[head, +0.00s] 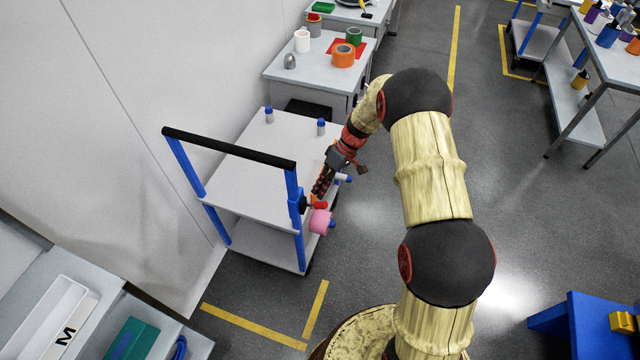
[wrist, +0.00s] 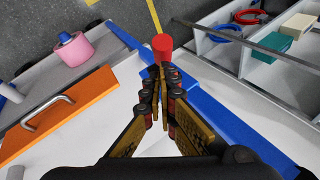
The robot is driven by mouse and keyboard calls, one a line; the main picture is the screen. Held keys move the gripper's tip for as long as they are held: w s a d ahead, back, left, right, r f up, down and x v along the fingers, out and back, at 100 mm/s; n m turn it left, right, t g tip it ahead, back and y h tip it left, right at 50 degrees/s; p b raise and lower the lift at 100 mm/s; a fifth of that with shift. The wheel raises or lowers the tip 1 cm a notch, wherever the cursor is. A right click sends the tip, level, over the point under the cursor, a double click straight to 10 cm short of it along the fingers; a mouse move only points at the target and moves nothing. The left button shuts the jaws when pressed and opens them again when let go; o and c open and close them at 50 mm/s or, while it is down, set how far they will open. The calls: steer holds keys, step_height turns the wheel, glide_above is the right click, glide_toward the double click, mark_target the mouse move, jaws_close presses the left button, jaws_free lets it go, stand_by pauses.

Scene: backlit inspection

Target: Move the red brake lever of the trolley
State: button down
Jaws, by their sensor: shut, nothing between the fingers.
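The trolley (head: 240,190) has pale shelves, blue posts and a black push bar. Its red brake lever (head: 320,205) shows as a small red piece beside the near right post. In the wrist view the lever's red round end (wrist: 162,42) appears just beyond my fingertips. My gripper (head: 317,197) is at the trolley's right side, close to the lever. In the wrist view my gripper (wrist: 160,70) has its fingers together with nothing between them. I cannot tell whether the fingertips touch the lever. The rest of the lever is hidden behind the fingers.
An orange panel with a metal handle (wrist: 50,125) lies left of my fingers in the wrist view. Blue-capped bottles (head: 269,115) stand on the trolley top. Open floor (head: 370,230) lies to the trolley's right.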

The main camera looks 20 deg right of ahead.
stand_by(0.4)
steer(key=shift+s+d+f+y+b, duration=0.25)
steer(key=shift+y+b, duration=0.15)
steer(key=shift+b, duration=0.4)
steer(key=shift+d+f, duration=0.1)
